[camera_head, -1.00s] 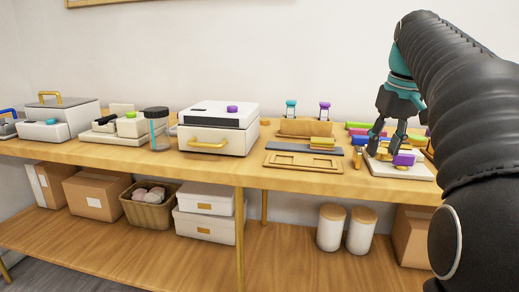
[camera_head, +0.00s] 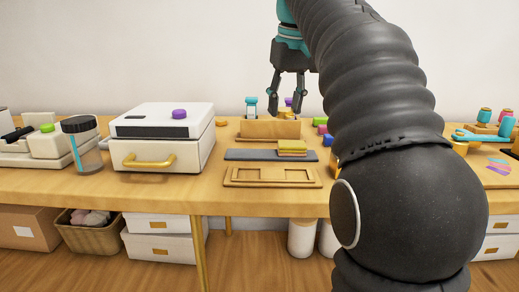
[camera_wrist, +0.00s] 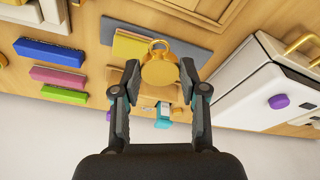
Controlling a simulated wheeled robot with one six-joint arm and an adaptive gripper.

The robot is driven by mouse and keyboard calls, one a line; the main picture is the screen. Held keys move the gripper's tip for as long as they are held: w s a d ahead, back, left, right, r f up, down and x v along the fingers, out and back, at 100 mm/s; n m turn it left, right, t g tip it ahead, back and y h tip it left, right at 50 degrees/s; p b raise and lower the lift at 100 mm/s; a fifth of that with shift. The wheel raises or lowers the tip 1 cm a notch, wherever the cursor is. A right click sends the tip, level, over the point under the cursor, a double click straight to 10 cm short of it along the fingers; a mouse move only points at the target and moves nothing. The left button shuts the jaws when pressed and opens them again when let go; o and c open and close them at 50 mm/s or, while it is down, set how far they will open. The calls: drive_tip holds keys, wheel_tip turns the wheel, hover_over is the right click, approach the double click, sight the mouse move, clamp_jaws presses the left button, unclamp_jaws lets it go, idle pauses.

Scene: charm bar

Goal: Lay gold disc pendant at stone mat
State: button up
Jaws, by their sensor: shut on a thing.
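The gold disc pendant (camera_wrist: 160,74), a round disc with a ring at its top, sits between the fingertips of my gripper (camera_wrist: 159,84) in the wrist view. My gripper is shut on it. The stone mat (camera_head: 238,154) is a flat dark grey slab, also in the wrist view (camera_wrist: 196,48) beyond the pendant. A yellow-green stack (camera_head: 292,146) lies on its right end.
A wooden tray (camera_head: 272,177) lies in front of the mat. A wooden stand (camera_head: 268,129) is behind it. A white box with a gold handle (camera_head: 164,143) stands to the left. Coloured blocks (camera_wrist: 50,52) lie to the mat's other side. My arm hides the bench's right part.

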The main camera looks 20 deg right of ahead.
approach(245, 152)
drive_tip(key=s+d, duration=0.2)
drive_tip(key=d, duration=0.2)
drive_tip(key=w+a, duration=0.1)
drive_tip(key=w+a+f, duration=0.1)
drive_tip(key=w+a, duration=0.1)
drive_tip(key=shift+a+f, duration=0.2)
drive_tip(key=shift+f, duration=0.1)
drive_tip(key=shift+w+a+f+b, duration=0.25)
drive_tip(key=shift+a+f+b, duration=0.05)
drive_tip(key=shift+a, duration=0.15)
drive_tip(key=x, duration=0.1)
drive_tip(key=b+x, duration=0.1)
drive_tip(key=x, duration=0.1)
drive_tip(key=shift+s+d+f, duration=0.2)
drive_tip(key=shift+s, duration=0.05)
drive_tip(key=shift+w+d+f, duration=0.2)
drive_tip(key=shift+d+f, duration=0.1)
drive_tip(key=shift+f, duration=0.1)
drive_tip(key=o, duration=0.9)
drive_tip(key=shift+a, duration=0.15)
drive_tip(key=shift+s+a, duration=0.15)
drive_tip(key=shift+r, duration=0.1)
